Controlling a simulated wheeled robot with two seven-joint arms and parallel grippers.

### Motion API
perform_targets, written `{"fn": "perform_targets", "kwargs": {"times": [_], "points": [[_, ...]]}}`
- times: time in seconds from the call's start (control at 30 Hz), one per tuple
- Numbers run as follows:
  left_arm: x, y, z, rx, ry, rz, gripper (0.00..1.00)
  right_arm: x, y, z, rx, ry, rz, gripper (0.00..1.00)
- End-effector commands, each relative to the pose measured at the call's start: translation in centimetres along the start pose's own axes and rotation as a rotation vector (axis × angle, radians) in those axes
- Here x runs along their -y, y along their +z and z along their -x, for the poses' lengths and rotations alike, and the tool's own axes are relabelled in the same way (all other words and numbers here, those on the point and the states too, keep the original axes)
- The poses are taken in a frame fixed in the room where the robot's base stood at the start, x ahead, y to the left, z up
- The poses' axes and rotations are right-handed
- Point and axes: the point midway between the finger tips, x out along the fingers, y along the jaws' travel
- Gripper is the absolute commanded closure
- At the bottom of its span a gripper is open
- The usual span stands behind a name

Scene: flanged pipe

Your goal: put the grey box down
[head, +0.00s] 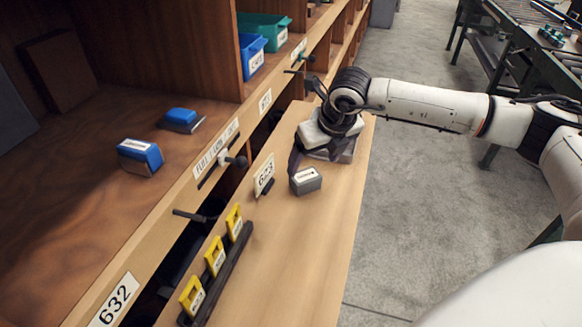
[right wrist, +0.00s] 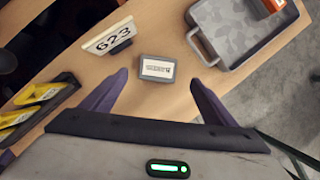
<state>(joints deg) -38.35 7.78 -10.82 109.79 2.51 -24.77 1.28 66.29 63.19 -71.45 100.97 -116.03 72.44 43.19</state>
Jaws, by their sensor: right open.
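The small grey box (head: 305,181) with a white label on top sits upright on the light wooden shelf board. It also shows in the right wrist view (right wrist: 157,68), just beyond and between my fingertips. My right gripper (right wrist: 158,82) is open, its two dark fingers spread apart with a gap on each side of the box. In the head view my right gripper (head: 297,160) is right behind the box, and one finger is mostly hidden. My left gripper is not in view.
A 623 sign (head: 264,175) stands left of the box. A grey handled tray (right wrist: 245,28) lies beyond it. Yellow-tagged pieces (head: 215,256) stand in a dark rail. Blue boxes (head: 140,156) lie on the left shelf. The board's near right part is clear.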

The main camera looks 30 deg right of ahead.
Motion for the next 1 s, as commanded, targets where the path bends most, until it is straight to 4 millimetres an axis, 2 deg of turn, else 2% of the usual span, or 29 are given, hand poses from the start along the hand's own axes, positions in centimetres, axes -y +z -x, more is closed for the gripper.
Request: {"fn": "perform_targets", "kwargs": {"times": [0.1, 0.23, 0.43, 0.63, 0.77, 1.0], "points": [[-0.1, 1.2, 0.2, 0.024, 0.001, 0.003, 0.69, -0.1, -0.1, -2.0, -0.003, -0.001, 0.002, 0.20], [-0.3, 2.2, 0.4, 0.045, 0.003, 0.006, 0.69, -0.1, 0.0, -3.6, -0.001, 0.001, 0.001, 0.20], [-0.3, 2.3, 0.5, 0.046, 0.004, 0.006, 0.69, -0.2, 0.2, -5.2, -0.001, 0.001, 0.001, 0.20], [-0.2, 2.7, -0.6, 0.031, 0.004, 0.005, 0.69, -0.4, 0.3, -8.7, 0.001, 0.001, 0.001, 0.20], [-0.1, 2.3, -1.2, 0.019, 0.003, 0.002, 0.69, -0.4, 0.5, -9.4, 0.001, 0.001, 0.002, 0.20], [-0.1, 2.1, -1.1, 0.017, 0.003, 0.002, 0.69, -0.4, 0.5, -9.3, 0.001, 0.001, 0.002, 0.20]]}}
